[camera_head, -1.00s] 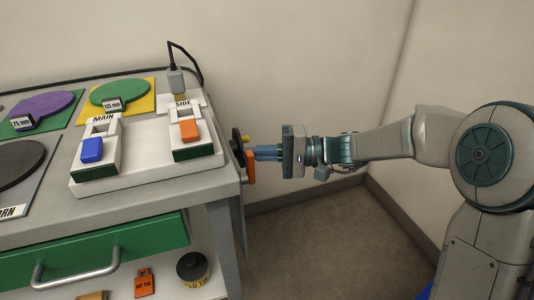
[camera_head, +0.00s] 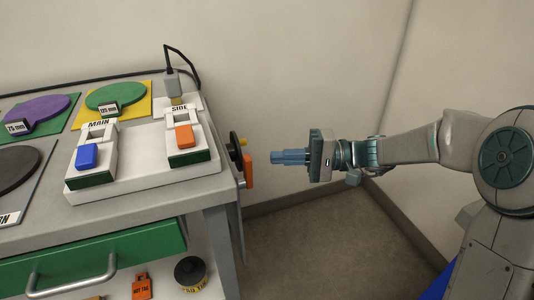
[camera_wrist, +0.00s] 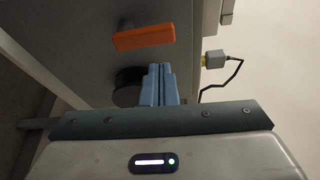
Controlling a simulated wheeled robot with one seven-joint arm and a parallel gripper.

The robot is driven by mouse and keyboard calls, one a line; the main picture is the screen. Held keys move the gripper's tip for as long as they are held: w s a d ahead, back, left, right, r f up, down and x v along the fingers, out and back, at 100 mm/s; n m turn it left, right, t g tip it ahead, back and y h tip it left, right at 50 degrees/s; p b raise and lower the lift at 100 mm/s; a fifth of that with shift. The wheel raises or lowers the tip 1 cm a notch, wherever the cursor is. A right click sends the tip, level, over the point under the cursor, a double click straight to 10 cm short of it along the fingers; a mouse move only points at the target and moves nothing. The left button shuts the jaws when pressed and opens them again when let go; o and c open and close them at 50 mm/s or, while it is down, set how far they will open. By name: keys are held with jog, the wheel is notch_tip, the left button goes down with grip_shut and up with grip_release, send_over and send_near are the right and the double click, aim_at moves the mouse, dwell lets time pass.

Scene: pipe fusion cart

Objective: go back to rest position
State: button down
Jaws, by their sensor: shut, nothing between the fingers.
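My gripper (camera_head: 274,157) is to the right of the cart, its blue fingers shut together with nothing between them. It points left toward the cart's right end, with a gap of clear air between. On that end is an orange handle (camera_head: 249,170) beside a dark round wheel (camera_head: 236,146). In the wrist view my gripper's fingers (camera_wrist: 160,72) lie side by side, and the orange handle (camera_wrist: 144,37) shows beyond the tips. The fingers partly cover the dark round wheel (camera_wrist: 128,88).
The cart top (camera_head: 200,190) holds a white panel with a blue switch (camera_head: 87,156) and an orange switch (camera_head: 184,138). A grey plug (camera_head: 173,84) with a black cable stands behind. A green drawer (camera_head: 130,254) is below. Floor right of the cart is clear.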

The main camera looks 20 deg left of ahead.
jog(key=s+d+r+m+t+h+p, duration=0.1)
jog(key=s+d+r+t+h+p, duration=0.2)
jog(key=d+r+p, duration=0.4)
jog(key=s+d+r+m+t+h+p, duration=0.1)
jog(key=s+d+r+t+h+p, duration=0.2)
jog(key=d+p, duration=0.9)
jog(key=s+d+r+m+t+h+p, duration=0.1)
jog(key=s+d+r+t+h+p, duration=0.2)
jog(key=s+d+r+h+p, duration=0.3)
jog(key=d+r+h+p, duration=0.3)
jog(key=d+r+h, duration=0.1)
jog(key=d+r, duration=0.1)
jog(key=shift+s+d+m+p, duration=0.2)
jog(key=shift+d+m+p, duration=0.15)
jog(key=shift+d+m, duration=0.1)
jog(key=shift+r, duration=0.1)
